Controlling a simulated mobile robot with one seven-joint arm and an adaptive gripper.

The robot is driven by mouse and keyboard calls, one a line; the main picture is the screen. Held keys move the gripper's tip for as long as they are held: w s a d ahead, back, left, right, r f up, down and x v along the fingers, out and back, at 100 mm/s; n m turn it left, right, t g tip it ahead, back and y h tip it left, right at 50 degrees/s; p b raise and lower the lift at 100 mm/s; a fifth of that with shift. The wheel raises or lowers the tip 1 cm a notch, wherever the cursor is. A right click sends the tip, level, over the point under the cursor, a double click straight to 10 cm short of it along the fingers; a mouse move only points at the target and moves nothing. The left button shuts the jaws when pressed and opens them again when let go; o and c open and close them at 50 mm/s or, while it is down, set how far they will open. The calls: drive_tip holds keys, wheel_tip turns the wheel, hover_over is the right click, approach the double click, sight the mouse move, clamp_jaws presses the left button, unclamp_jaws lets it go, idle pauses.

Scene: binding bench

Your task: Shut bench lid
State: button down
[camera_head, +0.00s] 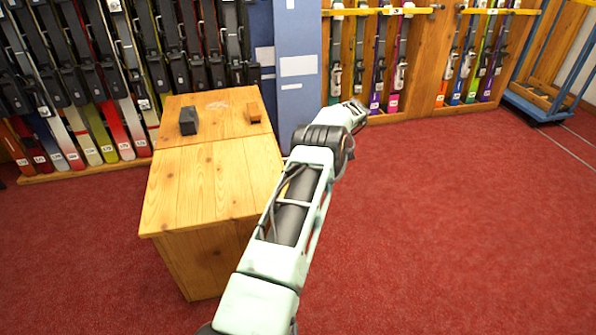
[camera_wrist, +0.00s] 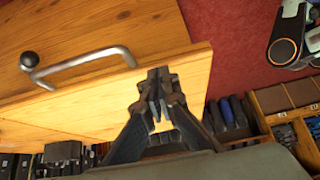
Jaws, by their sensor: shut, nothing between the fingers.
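The wooden bench (camera_head: 205,262) stands left of my arm in the head view. Its front lid panel (camera_head: 210,185) looks flat or nearly so, with a seam against the rear top; whether it is fully down I cannot tell. In the wrist view a wooden panel of the bench (camera_wrist: 130,30) fills the upper left. It carries a bent metal handle (camera_wrist: 85,62) and a black knob (camera_wrist: 29,60). My gripper (camera_wrist: 158,92) is shut and empty, overlapping the panel's edge right of the handle. Contact with the panel cannot be told. In the head view my gripper is not clearly seen.
Ski racks line the wall behind. A blue cart (camera_head: 540,105) stands at the far right. Red carpet (camera_head: 450,220) is clear to the right.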

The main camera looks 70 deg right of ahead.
wheel_tip(320, 180, down, 5)
drive_tip(key=shift+f+b, duration=0.1)
drive_tip(key=shift+b, duration=0.45)
drive_tip(key=shift+d+r, duration=0.1)
drive_tip(key=shift+r, duration=0.15)
